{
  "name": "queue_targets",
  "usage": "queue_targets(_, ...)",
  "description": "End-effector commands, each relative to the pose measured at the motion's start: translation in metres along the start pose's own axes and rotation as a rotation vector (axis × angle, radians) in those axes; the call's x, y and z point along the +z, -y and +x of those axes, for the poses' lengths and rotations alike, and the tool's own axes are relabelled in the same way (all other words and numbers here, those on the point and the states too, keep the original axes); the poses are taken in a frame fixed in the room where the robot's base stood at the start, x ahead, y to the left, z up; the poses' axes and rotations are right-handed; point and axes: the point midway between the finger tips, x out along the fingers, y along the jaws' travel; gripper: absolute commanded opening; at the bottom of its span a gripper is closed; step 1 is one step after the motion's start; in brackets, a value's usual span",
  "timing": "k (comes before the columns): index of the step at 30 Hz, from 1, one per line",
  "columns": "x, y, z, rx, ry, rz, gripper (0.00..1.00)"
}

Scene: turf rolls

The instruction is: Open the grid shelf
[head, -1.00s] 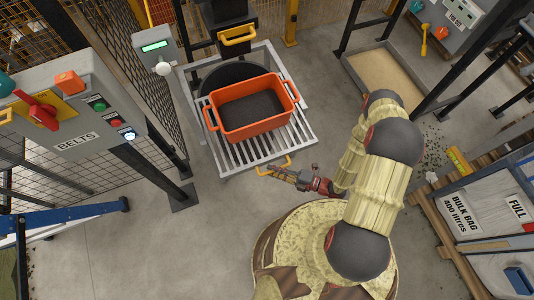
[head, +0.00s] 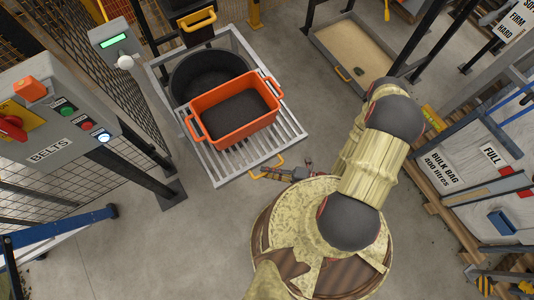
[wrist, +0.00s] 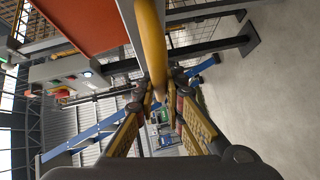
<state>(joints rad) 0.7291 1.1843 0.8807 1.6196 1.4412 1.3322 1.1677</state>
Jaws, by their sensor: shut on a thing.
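The grid shelf (head: 229,168) is a pale slatted metal grid with a yellow bar handle (head: 266,170) on its near edge. It carries an orange crate (head: 236,131) with two side handles, dark inside. My gripper (head: 287,173) is at the handle, small and partly hidden by my arm in the head view. In the wrist view, the yellow handle (wrist: 152,42) runs down between my gripper's fingers (wrist: 160,98), which are closed on it. The shelf is pulled out towards me, and a black round tub (head: 188,71) shows behind the crate.
A control panel marked BELTS (head: 62,125) and a mesh fence (head: 112,75) stand at the left. A blue rail (head: 60,226) is at the lower left. A bulk bag (head: 470,175) on a pallet is at the right. Bare floor lies left of my base.

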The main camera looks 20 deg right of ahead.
Motion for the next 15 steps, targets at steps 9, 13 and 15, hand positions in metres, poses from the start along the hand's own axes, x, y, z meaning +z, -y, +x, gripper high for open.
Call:
queue_targets(9, 0.0007, 0.0001, 0.0000, 0.000, 0.001, 0.000, 0.25)
queue_targets(13, 0.0007, 0.0001, 0.0000, 0.000, 0.001, 0.000, 0.30)
queue_targets(15, 0.0007, 0.0001, 0.0000, 0.000, 0.001, -0.001, 0.30)
